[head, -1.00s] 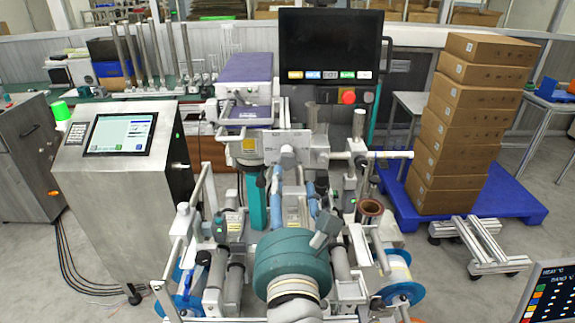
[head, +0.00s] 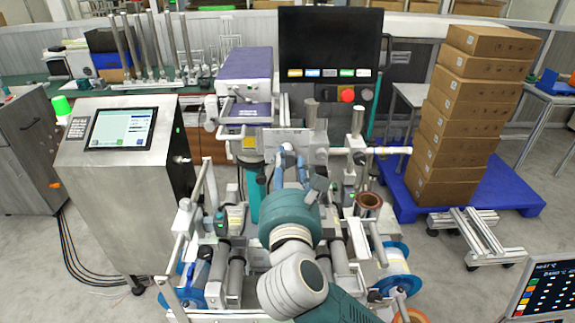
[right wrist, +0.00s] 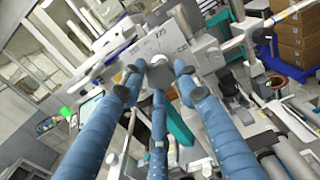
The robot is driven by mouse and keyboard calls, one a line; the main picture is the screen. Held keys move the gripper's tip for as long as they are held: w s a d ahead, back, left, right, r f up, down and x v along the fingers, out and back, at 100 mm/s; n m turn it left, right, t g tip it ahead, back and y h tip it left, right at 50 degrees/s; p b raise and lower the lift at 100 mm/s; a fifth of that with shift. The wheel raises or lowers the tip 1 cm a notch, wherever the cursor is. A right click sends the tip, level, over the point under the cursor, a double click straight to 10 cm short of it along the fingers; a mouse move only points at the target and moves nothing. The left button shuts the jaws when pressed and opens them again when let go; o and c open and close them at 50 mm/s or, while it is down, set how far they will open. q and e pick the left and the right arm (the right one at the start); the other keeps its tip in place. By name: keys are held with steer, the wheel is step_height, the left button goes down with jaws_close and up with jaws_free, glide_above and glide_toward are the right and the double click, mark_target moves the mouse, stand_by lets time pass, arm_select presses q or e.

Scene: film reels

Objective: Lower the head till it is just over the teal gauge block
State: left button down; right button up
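My right gripper (head: 292,168) reaches toward the front of the labelling machine. Its blue fingers are spread in the right wrist view (right wrist: 158,82), with a round grey knob (right wrist: 160,71) visible between or just beyond the tips; I cannot tell whether they touch it. The knob sits before a pale plate (right wrist: 125,50), apparently part of the machine's grey-white head (head: 310,143). A teal upright part (head: 254,190) stands left of my gripper; I cannot tell whether it is the gauge block. My wrist hides what lies below the head. My left gripper is not in view.
Rollers (head: 236,272), a blue-flanged reel (head: 394,268) and a brown spool (head: 369,201) crowd the machine's lower front. A dark monitor (head: 330,45) stands above. Stacked cartons (head: 465,125) rest on a blue pallet (head: 510,190) at the right. A touchscreen cabinet (head: 122,190) is at the left.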

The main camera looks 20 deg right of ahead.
steer(key=shift+c, duration=1.4)
steer(key=shift+r, duration=0.1)
